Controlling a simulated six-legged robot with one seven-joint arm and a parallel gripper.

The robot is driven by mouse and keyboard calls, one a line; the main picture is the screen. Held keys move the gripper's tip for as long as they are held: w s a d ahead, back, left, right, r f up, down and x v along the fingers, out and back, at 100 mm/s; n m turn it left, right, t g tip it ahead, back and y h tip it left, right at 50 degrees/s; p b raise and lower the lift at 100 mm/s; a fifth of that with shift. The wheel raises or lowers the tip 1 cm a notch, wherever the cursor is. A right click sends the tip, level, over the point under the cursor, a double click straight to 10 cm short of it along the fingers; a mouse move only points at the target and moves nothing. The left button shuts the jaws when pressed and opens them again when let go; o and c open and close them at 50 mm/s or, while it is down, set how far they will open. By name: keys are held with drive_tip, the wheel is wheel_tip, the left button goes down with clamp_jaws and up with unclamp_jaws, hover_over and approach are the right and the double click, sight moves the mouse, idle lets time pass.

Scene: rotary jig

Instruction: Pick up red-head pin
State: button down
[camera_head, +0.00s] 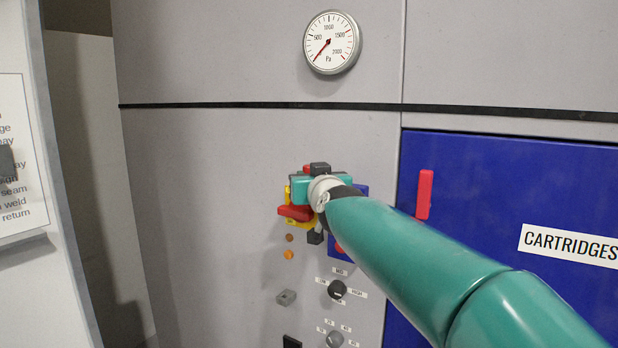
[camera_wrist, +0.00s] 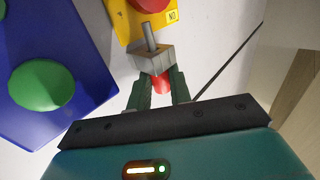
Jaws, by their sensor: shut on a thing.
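The red-head pin (camera_wrist: 161,84) shows in the wrist view with its red head between the two dark green fingers of my gripper (camera_wrist: 160,80). My gripper is shut on that head. A grey block (camera_wrist: 151,58) sits just beyond the fingertips, with a bare metal shaft (camera_wrist: 150,36) standing out of its far side. The shaft looks like part of the pin, but I cannot tell if the pin is still seated in the block. In the head view my wrist hides the pin and fingers.
A yellow panel with a red button (camera_wrist: 152,4) lies just beyond the shaft. A blue panel with a green button (camera_wrist: 40,86) is at left. In the head view, a dark knob (camera_head: 337,289) sits below my wrist, and a blue cartridges door with a red handle (camera_head: 424,194) is to the right.

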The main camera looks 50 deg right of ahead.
drive_tip(key=shift+r, duration=0.1)
wheel_tip(320, 180, up, 6)
drive_tip(key=shift+r, duration=0.2)
drive_tip(key=shift+s+a+r, duration=0.1)
drive_tip(key=shift+s+r, duration=0.1)
drive_tip(key=shift+s, duration=0.05)
drive_tip(key=v, duration=1.7)
